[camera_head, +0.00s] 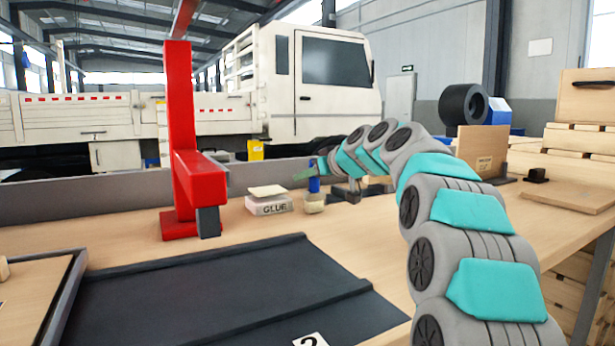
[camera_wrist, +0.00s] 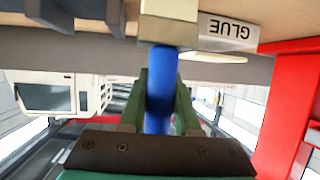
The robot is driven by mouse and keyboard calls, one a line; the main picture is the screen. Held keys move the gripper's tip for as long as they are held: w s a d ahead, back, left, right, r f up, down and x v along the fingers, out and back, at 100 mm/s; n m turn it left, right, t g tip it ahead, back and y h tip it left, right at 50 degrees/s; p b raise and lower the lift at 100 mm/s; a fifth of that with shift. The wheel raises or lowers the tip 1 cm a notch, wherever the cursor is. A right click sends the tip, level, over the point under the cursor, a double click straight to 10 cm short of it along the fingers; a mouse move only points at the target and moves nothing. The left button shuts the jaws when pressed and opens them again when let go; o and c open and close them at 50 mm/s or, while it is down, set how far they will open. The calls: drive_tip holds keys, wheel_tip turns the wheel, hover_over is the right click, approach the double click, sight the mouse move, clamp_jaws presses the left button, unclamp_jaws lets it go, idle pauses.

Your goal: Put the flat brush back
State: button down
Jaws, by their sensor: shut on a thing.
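The flat brush has a blue handle (camera_head: 314,185), which also shows in the wrist view (camera_wrist: 160,92). Its handle is upright, and a pale beige block-like part (camera_head: 314,204) is at its lower end. I cannot tell whether this block is the brush's head or something under it. My gripper (camera_head: 312,172) is shut on the blue handle, with a green finger on each side of it in the wrist view (camera_wrist: 160,88). A white block marked GLUE (camera_head: 269,206), with a pale pad on top, sits just left of the brush.
A red press-like stand (camera_head: 180,130) rises left of the glue block. A dark mat (camera_head: 225,300) with a raised strip lies in front. A grey ledge (camera_head: 110,198) runs along the bench's back. A wooden board (camera_head: 565,193) lies at right. Dark parts stand close behind the brush.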

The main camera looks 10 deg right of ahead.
drive_tip(key=shift+f, duration=0.2)
drive_tip(key=c, duration=0.6)
unclamp_jaws()
drive_tip(key=shift+r, duration=0.15)
drive_tip(key=shift+r, duration=0.2)
drive_tip(key=b+v, duration=0.1)
drive_tip(key=v, duration=1.1)
drive_tip(key=shift+d+f, duration=0.1)
drive_tip(key=shift+f, duration=0.05)
